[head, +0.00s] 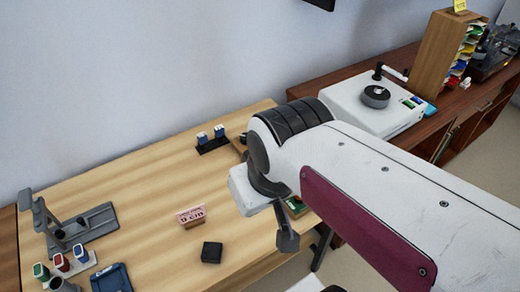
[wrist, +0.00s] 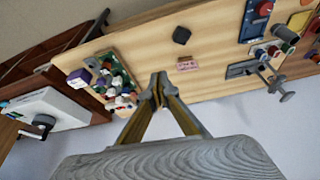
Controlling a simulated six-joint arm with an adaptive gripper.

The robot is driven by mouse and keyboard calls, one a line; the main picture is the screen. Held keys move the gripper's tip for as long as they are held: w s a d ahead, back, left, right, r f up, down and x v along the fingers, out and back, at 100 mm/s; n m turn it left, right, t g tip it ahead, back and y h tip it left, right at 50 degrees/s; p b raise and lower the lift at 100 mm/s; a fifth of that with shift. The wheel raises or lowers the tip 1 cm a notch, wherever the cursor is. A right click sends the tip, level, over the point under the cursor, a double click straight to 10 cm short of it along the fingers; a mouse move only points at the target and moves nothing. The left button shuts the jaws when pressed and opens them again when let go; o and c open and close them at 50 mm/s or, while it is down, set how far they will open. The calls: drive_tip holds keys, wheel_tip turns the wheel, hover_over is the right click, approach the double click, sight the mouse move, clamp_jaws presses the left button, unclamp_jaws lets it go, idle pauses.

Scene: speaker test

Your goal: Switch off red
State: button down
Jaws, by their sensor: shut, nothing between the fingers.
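My gripper (wrist: 158,88) is shut and empty, its fingertips together in the middle of the wrist view, over the wooden table. In the head view my arm covers most of it. A blue box with a red round part (wrist: 263,9) lies at the upper right of the wrist view, well away from my fingers. Its blue end (head: 111,279) seems to show at the bottom left of the head view. A small red-topped piece (head: 61,262) stands between a green and a blue one there. I cannot tell which red thing is a switch, nor its state.
A grey stand (head: 82,226), a pink-white sign block (head: 191,216) and a black block (head: 211,252) are on the table. A board with several coloured parts (wrist: 108,77) is left of my fingers. A white turntable-like device (head: 372,103) stands on the side cabinet.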

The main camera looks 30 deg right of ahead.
drive_tip(key=w+d+f, duration=0.4)
drive_tip(key=w+d, duration=0.3)
drive_tip(key=w, duration=0.1)
drive_tip(key=w+d+f+g, duration=0.1)
drive_tip(key=w+d+f, duration=0.3)
drive_tip(key=w, duration=0.5)
drive_tip(key=w+d+f+g, duration=0.1)
drive_tip(key=w+d+f, duration=0.3)
drive_tip(key=w+d, duration=0.5)
drive_tip(key=shift+w+d+m+y, duration=0.1)
drive_tip(key=shift+d+m+y, duration=0.2)
drive_tip(key=w+r, duration=0.1)
drive_tip(key=w+d+r+n, duration=0.1)
drive_tip(key=w, duration=0.1)
drive_tip(key=shift+n, duration=0.3)
drive_tip(key=shift+s, duration=0.1)
drive_tip(key=shift+f, duration=0.15)
